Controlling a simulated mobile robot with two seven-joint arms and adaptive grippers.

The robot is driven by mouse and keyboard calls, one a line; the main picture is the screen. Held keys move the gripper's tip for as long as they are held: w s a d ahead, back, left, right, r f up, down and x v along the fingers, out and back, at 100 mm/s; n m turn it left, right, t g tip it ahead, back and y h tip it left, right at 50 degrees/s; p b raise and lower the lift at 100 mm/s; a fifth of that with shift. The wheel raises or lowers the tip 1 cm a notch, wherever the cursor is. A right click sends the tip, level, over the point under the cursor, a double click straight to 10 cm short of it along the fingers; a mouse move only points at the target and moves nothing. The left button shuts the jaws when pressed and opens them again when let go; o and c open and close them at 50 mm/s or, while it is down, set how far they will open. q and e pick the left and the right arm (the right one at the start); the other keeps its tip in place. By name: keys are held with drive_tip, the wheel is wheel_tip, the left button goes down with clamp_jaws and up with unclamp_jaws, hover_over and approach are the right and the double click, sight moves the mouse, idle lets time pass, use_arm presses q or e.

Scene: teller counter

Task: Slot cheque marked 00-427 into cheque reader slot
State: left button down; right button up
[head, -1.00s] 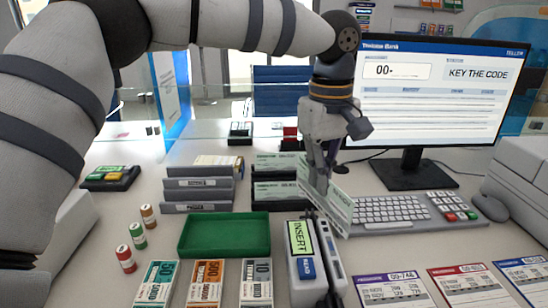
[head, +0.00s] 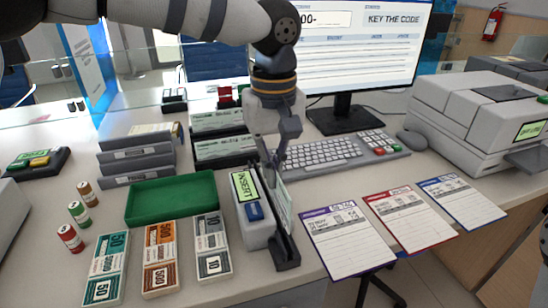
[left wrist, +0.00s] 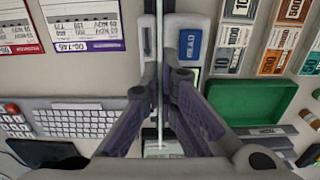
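My left gripper (head: 274,166) is shut on a pale green cheque (head: 284,208), just above the cheque reader (head: 252,222). The cheque stands upright along the reader's right side, its lower part hidden in the slot. In the left wrist view the cheque (left wrist: 160,75) is a thin edge-on line between the fingers (left wrist: 161,82). Its number is not readable. The reader's display says INSERT; its blue READ button (left wrist: 190,45) shows in the left wrist view.
Cheque racks (head: 222,149) stand behind the reader. A green tray (head: 171,199) and banknote bundles lie left. A keyboard (head: 318,152), mouse and monitor (head: 345,48) stand behind right; printed slips (head: 349,240) lie right. A large machine (head: 480,115) stands far right.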

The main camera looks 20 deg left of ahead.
use_arm(q)
drive_tip(key=shift+f, duration=1.95)
use_arm(e)
drive_tip(key=shift+s+f, duration=0.15)
drive_tip(key=shift+s, duration=0.05)
use_arm(q)
drive_tip(key=c, duration=1.7)
unclamp_jaws()
drive_tip(key=shift+r, duration=1.4)
drive_tip(key=shift+r+p, duration=0.5)
drive_tip(key=shift+r, duration=1.6)
use_arm(e)
drive_tip(key=shift+w+r+t, duration=0.3)
drive_tip(key=shift+w+r, duration=0.5)
drive_tip(key=shift+w, duration=0.05)
